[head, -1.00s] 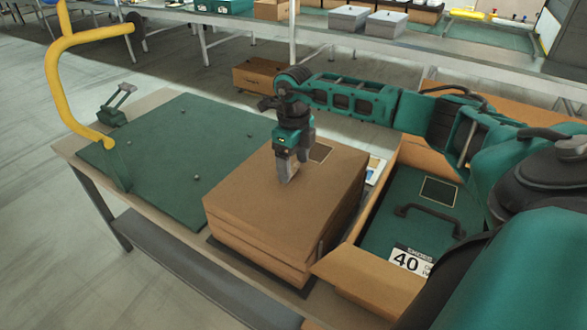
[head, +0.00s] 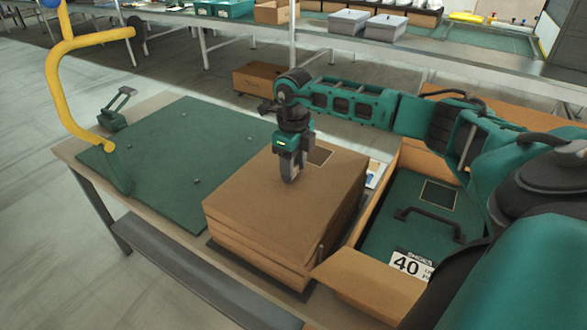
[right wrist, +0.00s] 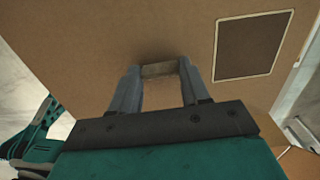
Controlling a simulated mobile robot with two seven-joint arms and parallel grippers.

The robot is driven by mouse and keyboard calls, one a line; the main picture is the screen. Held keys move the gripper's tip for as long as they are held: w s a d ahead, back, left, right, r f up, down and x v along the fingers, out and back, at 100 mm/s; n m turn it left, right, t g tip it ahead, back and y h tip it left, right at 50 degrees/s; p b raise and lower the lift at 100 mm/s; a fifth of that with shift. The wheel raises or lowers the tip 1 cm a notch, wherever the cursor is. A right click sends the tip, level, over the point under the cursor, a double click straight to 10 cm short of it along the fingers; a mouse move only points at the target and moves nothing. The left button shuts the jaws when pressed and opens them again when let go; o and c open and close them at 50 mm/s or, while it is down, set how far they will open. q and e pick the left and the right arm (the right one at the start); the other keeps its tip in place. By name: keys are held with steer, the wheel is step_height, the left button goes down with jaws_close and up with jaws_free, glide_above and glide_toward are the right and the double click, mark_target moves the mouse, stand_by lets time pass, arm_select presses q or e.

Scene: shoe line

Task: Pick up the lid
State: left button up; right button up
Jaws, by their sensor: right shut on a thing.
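The lid (head: 245,200) is the brown cardboard top of the box on the table, with a dark square label near its far right corner. My right gripper (head: 290,180) points down at the middle of the lid. In the right wrist view its two fingers (right wrist: 160,78) are closed on a small raised tab (right wrist: 160,69) of the lid. The lid still rests flat on the box, and I see no gap under it. The label (right wrist: 254,46) also shows in the right wrist view. My left gripper is not in view.
A green mat (head: 180,150) with a few small studs covers the table's left part. A yellow bent post (head: 60,90) stands at its left edge. An open carton (head: 375,285) with a green case (head: 440,245) marked 40 stands right of the box.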

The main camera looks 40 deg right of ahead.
step_height(320, 180, up, 20)
steer(key=shift+p, duration=0.4)
steer(key=o, duration=0.5)
steer(key=c, duration=0.4)
steer(key=shift+o, duration=0.2)
